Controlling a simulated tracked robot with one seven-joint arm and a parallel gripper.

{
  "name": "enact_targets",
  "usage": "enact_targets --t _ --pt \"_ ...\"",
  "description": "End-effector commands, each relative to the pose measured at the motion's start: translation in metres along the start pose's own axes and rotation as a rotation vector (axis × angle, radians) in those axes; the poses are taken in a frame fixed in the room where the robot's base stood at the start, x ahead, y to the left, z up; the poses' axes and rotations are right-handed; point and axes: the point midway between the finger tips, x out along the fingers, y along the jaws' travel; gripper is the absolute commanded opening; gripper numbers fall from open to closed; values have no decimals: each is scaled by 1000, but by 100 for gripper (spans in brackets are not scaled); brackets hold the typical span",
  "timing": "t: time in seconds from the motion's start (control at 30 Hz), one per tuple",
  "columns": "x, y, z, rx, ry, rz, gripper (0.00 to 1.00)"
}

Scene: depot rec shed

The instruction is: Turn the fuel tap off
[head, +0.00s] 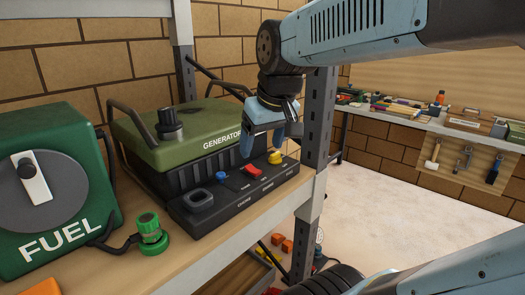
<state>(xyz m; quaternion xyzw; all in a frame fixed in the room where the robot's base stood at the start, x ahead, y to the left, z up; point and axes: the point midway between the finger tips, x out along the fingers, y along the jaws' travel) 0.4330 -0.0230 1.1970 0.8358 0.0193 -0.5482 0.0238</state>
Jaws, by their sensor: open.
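The fuel tap is a green box (78,175) marked FUEL at the left of the shelf. A grey round dial (65,205) on its front carries a white lever (33,183) with a dark mark near its top. The lever stands nearly upright, leaning slightly left at the top. My gripper (263,146) is open and empty. It points down above the black control panel (215,217) of the generator, well to the right of the tap. I cannot tell whether its fingers touch anything there.
The green generator (168,150) stands behind the panel, which has a blue button (221,177), red switch (253,170) and yellow knob (275,157). A green fitting (151,234) joins a black hose by the tap. A shelf post (319,120) stands right of the gripper.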

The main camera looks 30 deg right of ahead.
Motion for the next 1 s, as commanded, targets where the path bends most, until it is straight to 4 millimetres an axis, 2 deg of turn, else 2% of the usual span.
enact_targets --t 0.03,0.27,0.6,0.8,1.0 --pt "2 8 -15 -11 -25 -2 74" --pt "14 45 -70 -81 -127 -16 74" --pt "52 112 -142 -186 -276 -43 74" --pt "79 150 -170 -240 -353 -62 74" --pt "96 172 -184 -275 -395 -75 74"
